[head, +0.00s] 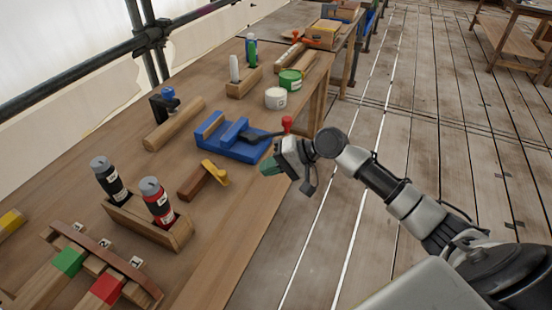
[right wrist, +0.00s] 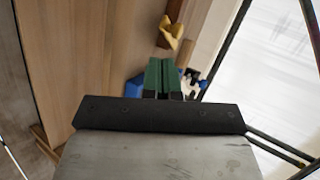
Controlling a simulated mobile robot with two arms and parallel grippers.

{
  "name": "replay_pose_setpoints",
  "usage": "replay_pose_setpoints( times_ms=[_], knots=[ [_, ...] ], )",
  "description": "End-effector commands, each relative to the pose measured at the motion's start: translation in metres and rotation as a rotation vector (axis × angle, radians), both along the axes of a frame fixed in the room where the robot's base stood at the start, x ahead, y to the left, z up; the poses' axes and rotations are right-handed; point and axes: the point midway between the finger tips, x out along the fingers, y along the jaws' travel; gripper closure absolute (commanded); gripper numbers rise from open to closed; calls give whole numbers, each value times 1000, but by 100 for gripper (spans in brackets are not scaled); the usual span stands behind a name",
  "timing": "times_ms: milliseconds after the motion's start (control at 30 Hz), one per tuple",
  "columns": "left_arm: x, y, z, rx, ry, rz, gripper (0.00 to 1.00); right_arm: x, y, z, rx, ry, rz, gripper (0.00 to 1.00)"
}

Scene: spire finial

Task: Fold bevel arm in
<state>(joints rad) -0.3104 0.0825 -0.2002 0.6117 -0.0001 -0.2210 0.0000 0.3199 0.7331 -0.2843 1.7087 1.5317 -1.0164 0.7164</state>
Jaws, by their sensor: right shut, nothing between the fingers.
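A blue block-like fixture (head: 232,142) sits near the table's right edge. A dark arm (head: 262,135) reaches from it to the right and ends in an upright red knob (head: 287,123) near that edge; I take this to be the bevel arm. My right gripper (head: 268,167), with green fingers, is just in front of the fixture and below the knob, shut and empty. In the right wrist view its green fingers (right wrist: 163,78) lie together, with blue parts (right wrist: 135,87) partly hidden behind them. The arm and knob are not clear there. My left gripper is not in view.
A yellow piece with a wooden handle (head: 196,181) lies in front of the fixture. A wooden holder (head: 150,225) with dark and red bottles stands nearer. A white tub (head: 276,98) and green tin (head: 290,79) stand behind. The floor right of the table (head: 245,240) is open.

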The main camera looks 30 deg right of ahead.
Motion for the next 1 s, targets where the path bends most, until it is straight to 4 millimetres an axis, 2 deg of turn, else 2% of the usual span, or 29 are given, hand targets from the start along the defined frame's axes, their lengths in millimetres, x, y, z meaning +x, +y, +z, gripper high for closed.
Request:
replay_pose_setpoints(
  times_ms=[200,400,600,1000],
  knots=[
    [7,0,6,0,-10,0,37,22,36,-22,4,1,1,100],
    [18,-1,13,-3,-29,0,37,37,59,-22,0,-1,-2,100],
    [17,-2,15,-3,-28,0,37,42,68,-23,-1,-1,-2,100],
    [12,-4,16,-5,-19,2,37,42,69,-23,-1,-1,-6,100]
  ],
)
